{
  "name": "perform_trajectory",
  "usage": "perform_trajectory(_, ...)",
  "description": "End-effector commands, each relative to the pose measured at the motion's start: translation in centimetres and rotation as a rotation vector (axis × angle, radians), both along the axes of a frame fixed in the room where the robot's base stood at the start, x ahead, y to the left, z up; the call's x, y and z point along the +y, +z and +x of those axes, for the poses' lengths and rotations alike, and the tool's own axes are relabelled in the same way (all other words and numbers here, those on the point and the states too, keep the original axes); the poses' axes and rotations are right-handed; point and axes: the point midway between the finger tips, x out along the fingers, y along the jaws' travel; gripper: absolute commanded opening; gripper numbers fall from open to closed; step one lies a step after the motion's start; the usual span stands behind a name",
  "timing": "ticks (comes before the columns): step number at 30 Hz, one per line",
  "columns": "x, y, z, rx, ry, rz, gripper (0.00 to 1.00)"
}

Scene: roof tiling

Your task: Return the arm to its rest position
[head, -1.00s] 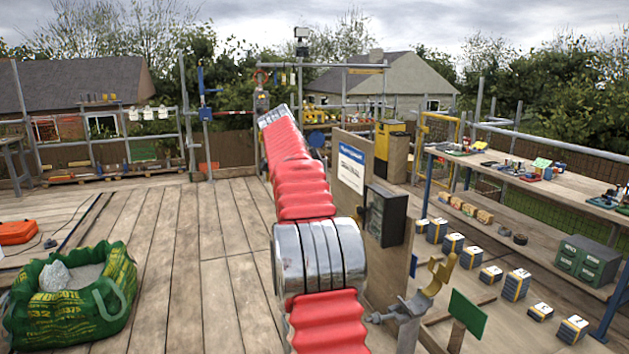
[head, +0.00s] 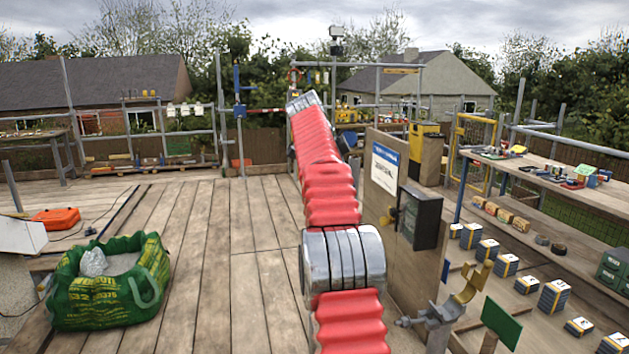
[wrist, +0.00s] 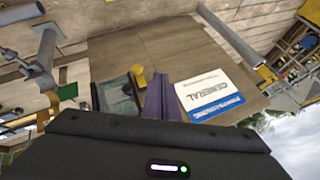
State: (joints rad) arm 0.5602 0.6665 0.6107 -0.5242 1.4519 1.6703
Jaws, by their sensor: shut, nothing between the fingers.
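My arm, in a red ribbed sleeve with silver joints, reaches forward and up from the bottom of the head view. The gripper at its far end is hidden there. In the wrist view my gripper (wrist: 163,84) shows as purple fingers, shut together and empty. Behind them is a wooden board with a white and blue sign (wrist: 212,92), seen upside down. A dark box (wrist: 122,97) on the same board shows to the left of the fingers. I cannot tell the exact gap between fingers and board.
The board (head: 375,226) stands just right of my arm, with a dark box (head: 419,217) on it. A yellow hook on a post (head: 468,288) is at the lower right. A green bag (head: 110,285) lies left. The planks between bag and arm are clear.

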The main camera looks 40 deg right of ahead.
Motion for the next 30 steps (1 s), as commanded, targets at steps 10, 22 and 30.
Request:
perform_trajectory(10,0.0,0.0,0.0,0.013,0.017,-0.001,0.00)
perform_trajectory(22,0.3,-4.3,1.9,0.222,0.357,0.020,0.00)
perform_trajectory(30,3.4,-8.9,1.9,0.380,0.651,0.080,0.00)
